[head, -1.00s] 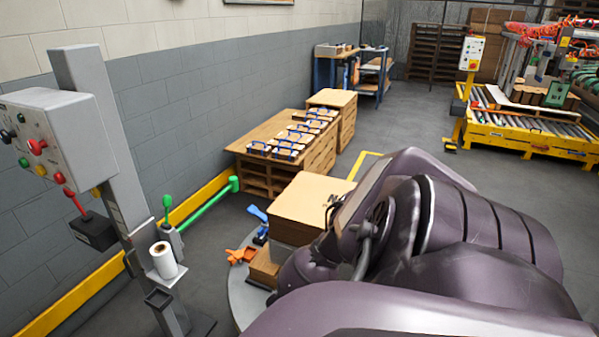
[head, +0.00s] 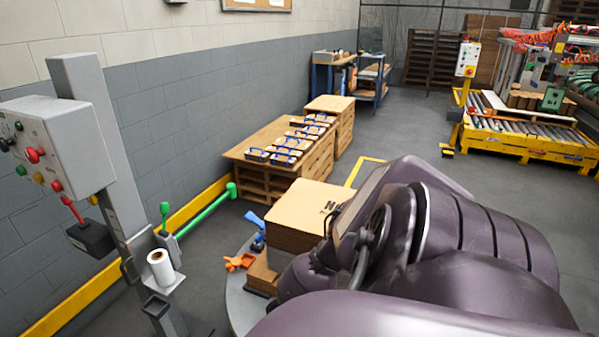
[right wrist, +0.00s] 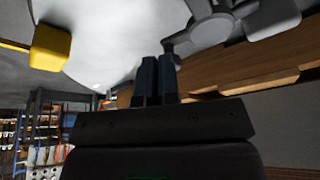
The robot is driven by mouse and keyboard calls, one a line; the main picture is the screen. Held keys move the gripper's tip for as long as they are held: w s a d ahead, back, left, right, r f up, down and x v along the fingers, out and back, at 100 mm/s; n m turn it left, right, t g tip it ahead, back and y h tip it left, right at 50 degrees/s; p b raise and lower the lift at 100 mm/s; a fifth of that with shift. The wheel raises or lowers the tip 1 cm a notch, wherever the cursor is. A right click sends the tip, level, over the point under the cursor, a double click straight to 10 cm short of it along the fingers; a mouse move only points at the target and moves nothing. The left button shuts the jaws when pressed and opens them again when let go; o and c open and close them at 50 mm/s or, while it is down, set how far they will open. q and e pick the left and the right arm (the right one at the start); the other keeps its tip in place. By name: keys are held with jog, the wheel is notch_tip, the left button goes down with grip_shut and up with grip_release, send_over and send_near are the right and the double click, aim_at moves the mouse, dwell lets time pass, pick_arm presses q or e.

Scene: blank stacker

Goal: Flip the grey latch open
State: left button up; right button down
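I cannot pick out the grey latch with certainty in the head view. In the right wrist view a pale grey jointed metal part (right wrist: 212,28) hangs at the top, just beyond and to the right of my right gripper (right wrist: 158,58); I cannot tell whether it is the latch. The gripper's two dark fingers stand side by side, shut with nothing visible between them, and look apart from the grey part. In the head view my purple arm hides much of the lower right and my right gripper. My left gripper is not in view.
A grey control box (head: 62,142) on a post stands at left, with a white roll (head: 160,267) below it. A stack of brown sheets (head: 303,212) sits beside orange (head: 240,262) and blue (head: 256,228) tools.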

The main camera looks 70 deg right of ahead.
jog(key=shift+s+a+f, duration=0.15)
dwell(0.7)
